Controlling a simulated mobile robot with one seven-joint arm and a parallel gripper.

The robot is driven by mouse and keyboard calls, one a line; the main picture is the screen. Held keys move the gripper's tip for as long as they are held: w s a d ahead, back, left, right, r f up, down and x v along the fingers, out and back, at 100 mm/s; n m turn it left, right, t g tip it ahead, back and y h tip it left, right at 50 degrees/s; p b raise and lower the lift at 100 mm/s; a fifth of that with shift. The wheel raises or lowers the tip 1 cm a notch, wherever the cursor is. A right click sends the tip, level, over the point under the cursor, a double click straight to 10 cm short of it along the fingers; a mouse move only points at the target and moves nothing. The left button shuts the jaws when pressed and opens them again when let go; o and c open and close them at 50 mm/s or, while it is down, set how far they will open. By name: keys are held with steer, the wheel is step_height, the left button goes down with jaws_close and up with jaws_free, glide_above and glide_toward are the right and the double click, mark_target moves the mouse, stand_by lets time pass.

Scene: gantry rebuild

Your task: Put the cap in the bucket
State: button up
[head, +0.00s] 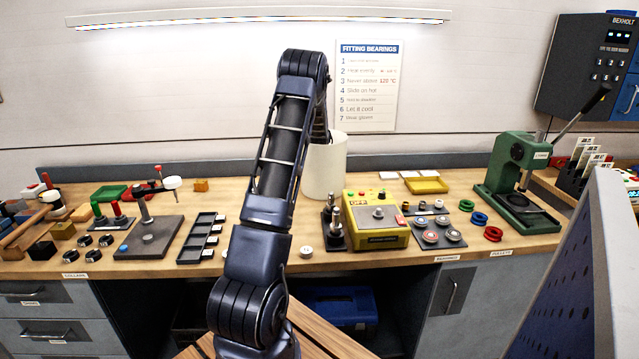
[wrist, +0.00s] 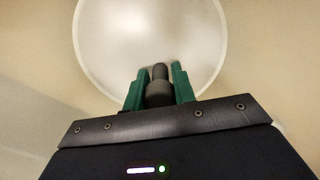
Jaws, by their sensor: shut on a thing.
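In the wrist view my gripper (wrist: 160,84) has its two green fingers closed on a small dark stepped piece, the cap (wrist: 159,92). The fingers and cap overlap the near part of the bucket's round white opening (wrist: 150,35), seen from above. The exact height of the cap above the rim cannot be told. In the head view the white bucket (head: 326,168) stands upright at the back of the bench, partly behind my arm. My gripper and the cap are hidden there behind the arm.
A black slotted tray (head: 203,238) lies to the left. A green arbor press (head: 518,180) stands at the right. The wall with a sign (head: 368,85) is behind.

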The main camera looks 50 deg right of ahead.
steer(key=shift+f, duration=0.1)
steer(key=o, duration=1)
step_height(320, 180, up, 12)
steer(key=shift+r, duration=0.2)
stand_by(0.5)
